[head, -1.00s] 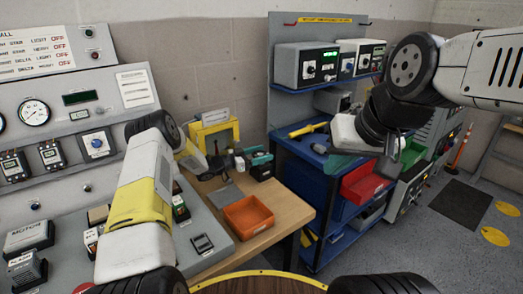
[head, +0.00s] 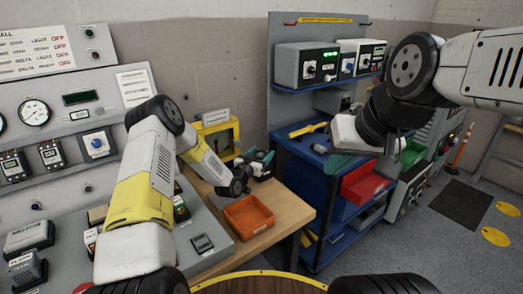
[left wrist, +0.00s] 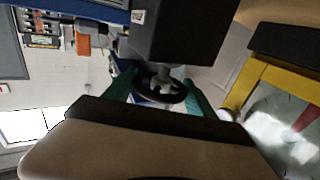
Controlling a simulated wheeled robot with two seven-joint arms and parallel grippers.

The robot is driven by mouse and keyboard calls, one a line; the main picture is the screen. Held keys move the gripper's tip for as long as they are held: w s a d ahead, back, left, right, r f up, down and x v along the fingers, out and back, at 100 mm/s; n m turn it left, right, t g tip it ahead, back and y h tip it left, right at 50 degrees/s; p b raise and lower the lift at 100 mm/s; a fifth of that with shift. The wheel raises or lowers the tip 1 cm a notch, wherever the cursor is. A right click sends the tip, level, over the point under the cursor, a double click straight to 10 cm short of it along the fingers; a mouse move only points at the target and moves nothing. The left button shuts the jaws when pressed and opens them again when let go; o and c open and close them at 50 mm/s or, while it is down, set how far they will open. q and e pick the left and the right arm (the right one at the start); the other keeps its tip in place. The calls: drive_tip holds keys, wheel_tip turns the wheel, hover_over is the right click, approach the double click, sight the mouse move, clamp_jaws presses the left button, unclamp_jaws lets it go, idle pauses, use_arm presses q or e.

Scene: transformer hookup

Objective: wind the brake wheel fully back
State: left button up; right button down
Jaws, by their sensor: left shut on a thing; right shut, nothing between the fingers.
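The brake wheel (left wrist: 163,88) is a dark ring with a lighter hub and shaft, on the side of a black box (left wrist: 178,32) in the left wrist view. My left gripper (left wrist: 158,86) has its green fingers on either side of the wheel's rim and is shut on it. In the head view my left gripper (head: 258,160) is at the black unit on the wooden bench, and the wheel is hidden there. How far the wheel is turned cannot be told. My right gripper (head: 345,161) is shut and empty, held up in front of the blue cart.
An orange tray (head: 248,216) stands on the wooden bench (head: 285,207), near my left wrist. A yellow-framed box (head: 216,138) stands behind. The grey control panel (head: 75,140) is at left. The blue cart (head: 315,190) with a red bin (head: 363,183) is at right.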

use_arm(q)
drive_tip(key=n+t+y, duration=0.1)
drive_tip(key=n+y, duration=0.2)
drive_tip(key=y, duration=0.1)
drive_tip(key=n+y, duration=0.3)
drive_tip(key=y, duration=0.2)
drive_tip(key=shift+t, duration=0.4)
drive_tip(key=shift+a+r+n+g+y, duration=0.1)
drive_tip(key=shift+n+g+y, duration=0.3)
drive_tip(key=shift+n+y, duration=0.95)
drive_tip(key=shift+a+r+n+g+y, duration=0.1)
drive_tip(key=shift+n+g+y, duration=0.55)
drive_tip(key=shift+y, duration=1.2)
drive_tip(key=shift+w+n+y, duration=0.1)
drive_tip(key=shift+n+y, duration=0.2)
drive_tip(key=shift+n, duration=0.1)
drive_tip(key=o, duration=1.4)
drive_tip(key=shift+f, duration=0.1)
drive_tip(key=shift+v, duration=3.9)
